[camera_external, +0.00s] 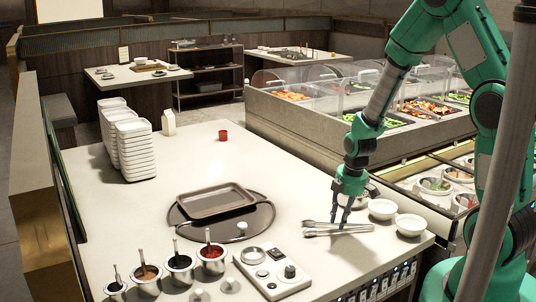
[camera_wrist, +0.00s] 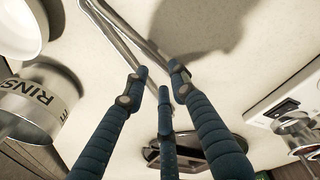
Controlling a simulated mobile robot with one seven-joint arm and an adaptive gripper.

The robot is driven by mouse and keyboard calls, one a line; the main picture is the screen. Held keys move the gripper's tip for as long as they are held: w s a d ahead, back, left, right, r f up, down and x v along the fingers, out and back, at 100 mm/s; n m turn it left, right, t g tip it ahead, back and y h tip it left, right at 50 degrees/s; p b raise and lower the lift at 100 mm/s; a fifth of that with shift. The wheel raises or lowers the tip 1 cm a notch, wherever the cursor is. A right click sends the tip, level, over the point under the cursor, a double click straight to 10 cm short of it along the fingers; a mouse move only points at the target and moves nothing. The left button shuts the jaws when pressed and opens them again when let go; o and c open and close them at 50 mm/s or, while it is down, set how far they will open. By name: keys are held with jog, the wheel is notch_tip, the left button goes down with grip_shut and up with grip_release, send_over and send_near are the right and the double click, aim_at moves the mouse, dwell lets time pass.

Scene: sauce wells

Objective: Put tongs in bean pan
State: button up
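Metal tongs (camera_external: 325,231) lie on the pale counter under my gripper (camera_external: 342,218). In the wrist view, the two arms of the tongs (camera_wrist: 112,32) run up and left from the fingertips. My gripper (camera_wrist: 158,74) has three dark blue jointed fingers, pointing down with their tips apart near the tongs. I see no firm grip; whether the tips touch the tongs is unclear. Pans of green food (camera_external: 392,122) sit behind glass in the buffet at the back right, and one round well (camera_external: 435,184) also holds green food. I cannot tell which is the bean pan.
White bowls (camera_external: 383,209) and a metal pot lettered "RINS" (camera_wrist: 38,100) stand beside my gripper. A brown tray (camera_external: 216,201) on a dark mat, a control box (camera_external: 271,272) and several sauce pots (camera_external: 180,267) are left. Stacked white dishes (camera_external: 128,145) stand farther back.

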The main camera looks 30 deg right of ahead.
notch_tip(320, 180, up, 11)
jog(key=s+p, duration=0.1)
jog(key=p, duration=0.1)
jog(key=shift+s+d, duration=0.3)
jog(key=shift+s, duration=0.1)
jog(key=shift+f, duration=0.1)
dwell(0.3)
jog(key=s+r+m+t, duration=0.1)
jog(key=s+r+m, duration=0.25)
jog(key=r, duration=0.55)
jog(key=s+r+m+t, duration=0.1)
jog(key=s+r+m, duration=0.3)
jog(key=r, duration=0.6)
jog(key=s+r+m+t, duration=0.1)
jog(key=s+r+m, duration=0.4)
jog(key=s+r, duration=0.4)
jog(key=s, duration=0.4)
jog(key=shift+s+a+r+t, duration=0.25)
jog(key=shift+a+t, duration=0.05)
jog(key=shift+c, duration=1)
jog(key=shift+w+m, duration=0.15)
jog(key=shift+m, duration=0.1)
